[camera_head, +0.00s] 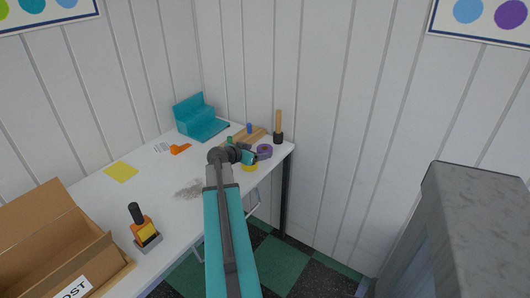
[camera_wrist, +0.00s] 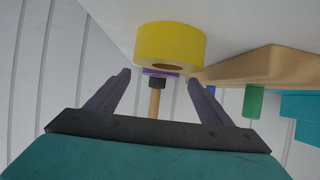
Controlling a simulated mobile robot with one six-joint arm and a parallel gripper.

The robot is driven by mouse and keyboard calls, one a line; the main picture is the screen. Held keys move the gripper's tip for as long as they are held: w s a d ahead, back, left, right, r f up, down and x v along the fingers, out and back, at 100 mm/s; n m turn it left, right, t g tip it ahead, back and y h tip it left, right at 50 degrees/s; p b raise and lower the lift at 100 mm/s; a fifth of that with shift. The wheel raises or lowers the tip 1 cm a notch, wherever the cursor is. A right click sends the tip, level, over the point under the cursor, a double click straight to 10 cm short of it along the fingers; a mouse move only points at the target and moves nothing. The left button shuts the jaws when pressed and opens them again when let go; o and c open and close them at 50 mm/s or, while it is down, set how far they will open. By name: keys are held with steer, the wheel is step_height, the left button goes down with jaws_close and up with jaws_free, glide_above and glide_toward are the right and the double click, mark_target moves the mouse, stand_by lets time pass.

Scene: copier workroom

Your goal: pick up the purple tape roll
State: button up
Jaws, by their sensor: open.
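The purple tape roll (camera_head: 265,151) lies on the white table near its far right corner. In the wrist view only a thin purple strip (camera_wrist: 160,73) of it shows, mostly hidden behind the yellow tape roll (camera_wrist: 170,43). The yellow roll also shows in the head view (camera_head: 249,168), beside my gripper and nearer the table's front edge. My gripper (camera_head: 258,156) is open and empty, close to both rolls. In the wrist view its two fingers (camera_wrist: 160,79) stand apart, with the purple strip in line with the gap between them.
A wooden block (camera_wrist: 262,68) with a blue and a green peg is right of the rolls in the wrist view. A wooden-handled, black-ended tool (camera_head: 278,128) stands behind the purple roll. A teal stepped holder (camera_head: 200,120) stands farther left. The wall is close behind.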

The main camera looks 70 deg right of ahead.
mark_target(261, 151)
steer(key=shift+d, duration=0.15)
steer(key=shift+p+x, duration=0.6)
steer(key=shift+x, duration=1.85)
steer(key=shift+w+f, duration=0.15)
steer(key=shift+f, duration=0.05)
steer(key=c, duration=1.2)
steer(key=shift+o, duration=0.2)
steer(key=shift+r, duration=0.15)
